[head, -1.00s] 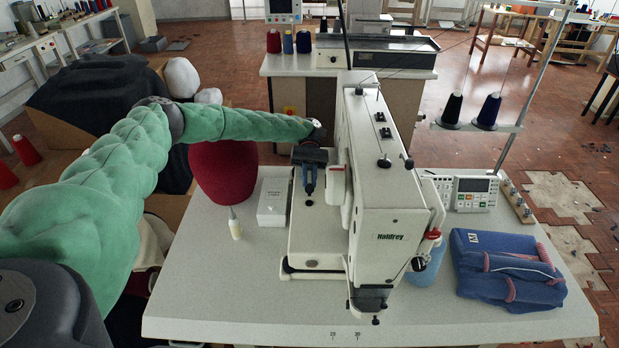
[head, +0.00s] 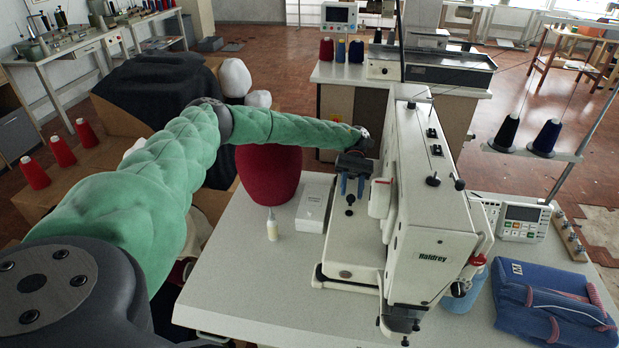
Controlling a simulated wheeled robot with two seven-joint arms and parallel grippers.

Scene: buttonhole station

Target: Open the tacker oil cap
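The white tacker (head: 432,200), marked Haldrey, stands on the pale table. Black knobs and fittings sit along its top, among them a round black knob (head: 432,180) near the front; I cannot tell which of them is the oil cap. My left gripper (head: 351,188) points down over the tacker's bed, left of its upper body. Its two blue fingers are apart, with nothing visible between them. A small dark round part (head: 349,199) shows just below the fingertips; I cannot tell whether they touch it. My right gripper is not in view.
A small bottle (head: 272,227) and a white box (head: 313,206) stand left of the tacker. A red rounded form (head: 268,172) is behind them. A control panel (head: 523,222) and a blue folded garment (head: 555,302) lie to the right. The table's front left is clear.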

